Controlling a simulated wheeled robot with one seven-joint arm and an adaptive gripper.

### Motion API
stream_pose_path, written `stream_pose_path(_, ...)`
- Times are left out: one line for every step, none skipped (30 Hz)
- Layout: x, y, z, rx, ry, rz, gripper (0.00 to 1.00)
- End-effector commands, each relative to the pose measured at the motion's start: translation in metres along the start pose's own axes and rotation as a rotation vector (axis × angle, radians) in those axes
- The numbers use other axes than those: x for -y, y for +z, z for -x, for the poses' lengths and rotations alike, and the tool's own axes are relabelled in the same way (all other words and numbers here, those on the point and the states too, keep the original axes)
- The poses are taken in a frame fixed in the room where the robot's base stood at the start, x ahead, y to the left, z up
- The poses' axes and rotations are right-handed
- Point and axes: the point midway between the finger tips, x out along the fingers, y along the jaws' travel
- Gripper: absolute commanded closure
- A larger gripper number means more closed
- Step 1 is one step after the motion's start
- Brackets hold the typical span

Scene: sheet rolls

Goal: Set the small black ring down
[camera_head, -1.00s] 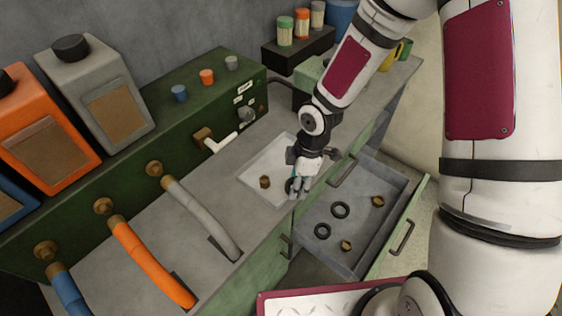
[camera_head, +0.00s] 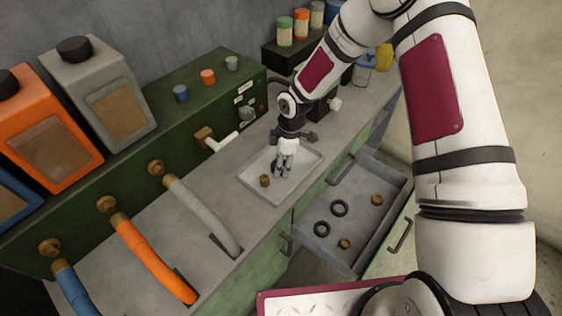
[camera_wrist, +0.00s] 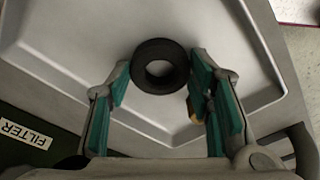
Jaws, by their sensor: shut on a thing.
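The small black ring (camera_wrist: 160,46) is between my fingertips in the wrist view, shown nearly face on. My gripper (camera_head: 281,174) is shut on it, with the teal finger pads (camera_wrist: 158,88) on either side. The shallow light tray (camera_head: 303,167) on the counter is below it and fills much of the wrist view (camera_wrist: 50,45). Whether the ring touches the tray floor, I cannot tell. In the head view my fingers mostly hide the ring. A brass nut (camera_head: 265,181) lies in the tray just left of my gripper; my right finger partly hides it in the wrist view (camera_wrist: 194,108).
An open drawer (camera_head: 372,228) below the counter holds two black rings (camera_head: 332,208) and two brass nuts. Grey, orange and blue hoses (camera_head: 150,262) lie left of the tray. A green panel (camera_head: 215,110) with a white-handled valve stands behind. Jars stand farther back.

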Motion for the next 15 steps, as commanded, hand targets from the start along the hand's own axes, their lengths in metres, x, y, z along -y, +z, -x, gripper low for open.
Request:
stream_pose_path(-0.0004,-0.0001,0.0001,0.0,0.001,0.0,0.72)
stream_pose_path(-0.0005,-0.0001,0.0001,0.0,0.001,0.0,0.72)
stream_pose_path(-0.0005,-0.0001,0.0001,0.0,0.001,0.0,0.72)
stream_pose_path(-0.0005,-0.0001,0.0001,0.0,0.001,0.0,0.72)
stream_pose_path(-0.0005,-0.0001,0.0001,0.0,0.001,0.0,0.72)
stream_pose_path(-0.0005,0.0,-0.0002,0.0,0.001,0.0,0.72)
stream_pose_path(-0.0005,0.0001,-0.0009,0.0,0.001,0.0,0.72)
stream_pose_path(-0.0006,0.0002,-0.0018,0.0,0.001,0.0,0.72)
stream_pose_path(-0.0007,0.0003,-0.0031,0.0,0.001,0.0,0.72)
stream_pose_path(-0.0006,0.0002,-0.0028,-0.001,0.001,0.0,0.49)
stream_pose_path(-0.0005,0.0002,-0.0026,-0.001,0.001,0.0,0.42)
stream_pose_path(-0.0005,0.0002,-0.0024,-0.001,0.001,0.0,0.33)
stream_pose_path(-0.0004,0.0002,-0.0024,-0.001,0.001,0.0,0.33)
stream_pose_path(-0.0004,0.0002,-0.0024,0.0,0.001,0.0,0.33)
stream_pose_path(-0.0004,0.0002,-0.0023,-0.001,0.001,0.0,0.33)
